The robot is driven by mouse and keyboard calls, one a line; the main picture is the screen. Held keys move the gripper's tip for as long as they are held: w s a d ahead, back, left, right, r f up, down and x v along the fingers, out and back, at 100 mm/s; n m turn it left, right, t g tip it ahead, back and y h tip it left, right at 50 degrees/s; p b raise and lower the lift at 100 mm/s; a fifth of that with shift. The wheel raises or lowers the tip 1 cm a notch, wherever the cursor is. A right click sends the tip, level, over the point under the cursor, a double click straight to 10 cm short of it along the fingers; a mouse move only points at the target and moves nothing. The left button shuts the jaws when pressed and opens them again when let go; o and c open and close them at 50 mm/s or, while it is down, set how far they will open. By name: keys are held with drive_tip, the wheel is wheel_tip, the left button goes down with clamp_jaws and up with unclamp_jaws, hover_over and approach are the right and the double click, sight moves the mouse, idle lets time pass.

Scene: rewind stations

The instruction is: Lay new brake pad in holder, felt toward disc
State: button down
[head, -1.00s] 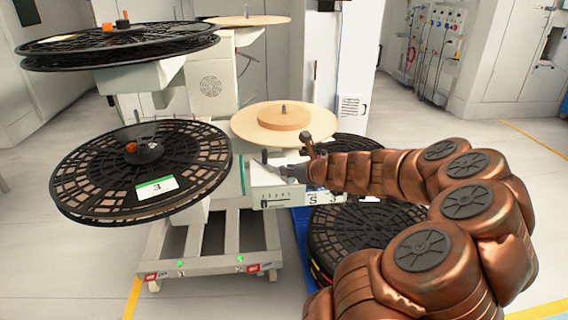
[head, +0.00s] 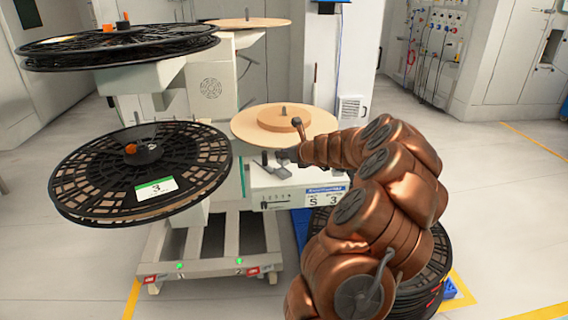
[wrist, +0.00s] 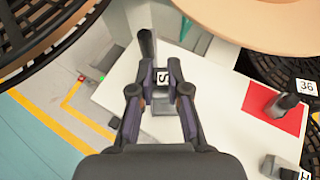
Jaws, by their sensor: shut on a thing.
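My gripper (wrist: 160,72) is shut on a small piece, apparently the brake pad (wrist: 162,78), with a white marked label facing the wrist camera. The felt side cannot be made out. In the wrist view the gripper is over the left part of the station's white top (wrist: 215,115). A dark upright post (wrist: 147,44) stands just beyond the fingertips. In the head view my gripper (head: 285,156) is above the station's front shelf, near small grey parts (head: 281,172). I cannot tell which part is the holder, or whether the pad touches anything.
A tan disc (head: 242,124) lies close behind the gripper. A large black reel (head: 100,185) is to the left.

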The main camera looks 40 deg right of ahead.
sight(285, 161)
drive_tip(key=shift+f+b, duration=0.55)
drive_tip(key=shift+f, duration=1.1)
drive_tip(key=shift+f, duration=0.15)
drive_tip(key=c, duration=1.1)
unclamp_jaws()
drive_tip(key=shift+c, duration=0.2)
drive_tip(key=shift+s+r, duration=0.15)
drive_tip(key=shift+r, duration=0.1)
drive_tip(key=p+v, duration=0.2)
drive_tip(key=v, duration=0.9)
drive_tip(key=shift+s, duration=0.35)
drive_tip(key=shift+a, duration=0.1)
